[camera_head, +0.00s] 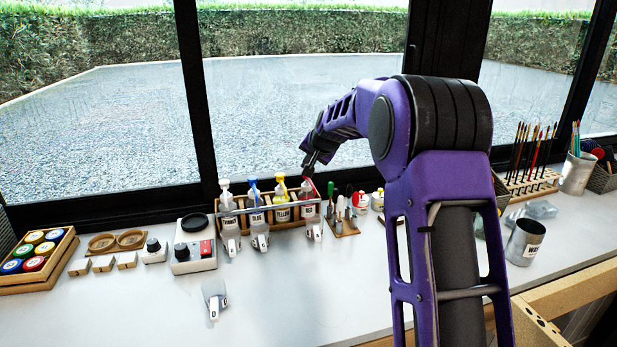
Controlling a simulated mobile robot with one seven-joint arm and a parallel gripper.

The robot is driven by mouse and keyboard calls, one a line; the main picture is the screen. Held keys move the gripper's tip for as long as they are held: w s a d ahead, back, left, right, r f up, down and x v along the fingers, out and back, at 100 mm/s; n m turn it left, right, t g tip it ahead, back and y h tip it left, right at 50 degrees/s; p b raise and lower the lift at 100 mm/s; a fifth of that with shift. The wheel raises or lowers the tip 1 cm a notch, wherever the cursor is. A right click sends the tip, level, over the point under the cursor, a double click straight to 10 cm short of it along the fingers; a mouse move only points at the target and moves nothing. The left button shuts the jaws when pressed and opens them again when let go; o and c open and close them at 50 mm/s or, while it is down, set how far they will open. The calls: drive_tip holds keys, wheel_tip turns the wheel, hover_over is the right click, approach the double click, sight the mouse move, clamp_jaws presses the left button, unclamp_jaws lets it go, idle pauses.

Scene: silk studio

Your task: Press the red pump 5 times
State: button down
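A wooden rack (285,228) by the window holds several labelled pump bottles. The red pump bottle (307,211) is the rightmost in the rack, with its label facing forward. My gripper (309,173) is small in the view, pointing down right at the top of the red pump. The fingers partly cover the red pump head. I cannot tell whether they touch it, or whether they are open or shut.
Left of the red bottle stand a yellow pump (281,204), a blue pump (255,206) and a white-topped thinner bottle (227,209). A tool stand (345,231) is close on the right. The front counter is mostly clear.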

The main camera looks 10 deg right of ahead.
drive_tip(key=shift+f+b, duration=0.4)
drive_tip(key=shift+f, duration=0.25)
drive_tip(key=shift+r, duration=0.15)
drive_tip(key=shift+r+p, duration=0.95)
drive_tip(key=shift+r, duration=0.25)
wheel_tip(320, 180, up, 6)
drive_tip(key=p, duration=0.4)
idle(2.4)
